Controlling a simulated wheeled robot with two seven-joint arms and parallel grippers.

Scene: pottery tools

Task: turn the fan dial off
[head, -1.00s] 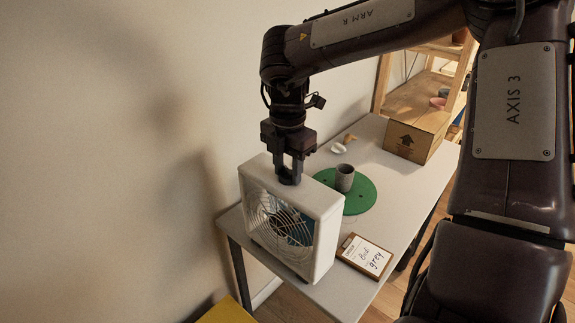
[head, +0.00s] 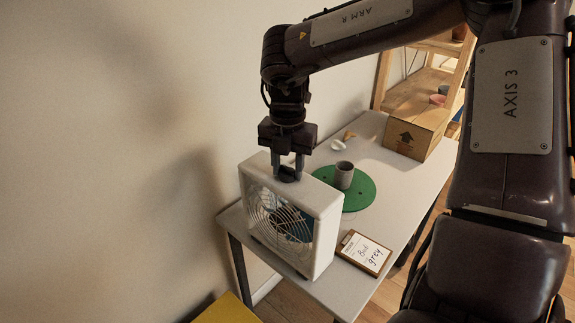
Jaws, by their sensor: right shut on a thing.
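The white box fan (head: 322,200) stands upright at the near left end of the grey table, its round grille facing the front. Its dark dial (head: 288,174) sits on the top face. My right gripper (head: 287,172) points straight down over the fan, with its fingers on either side of the dial and shut on it. The fingers hide part of the dial, and I cannot read its setting. My left gripper is not in view.
Behind the fan, a grey cup (head: 344,175) stands on a green round board (head: 360,195). A clipboard (head: 364,252) lies right of the fan. A cardboard box (head: 415,134) stands at the table's far end. The wall is close on the left.

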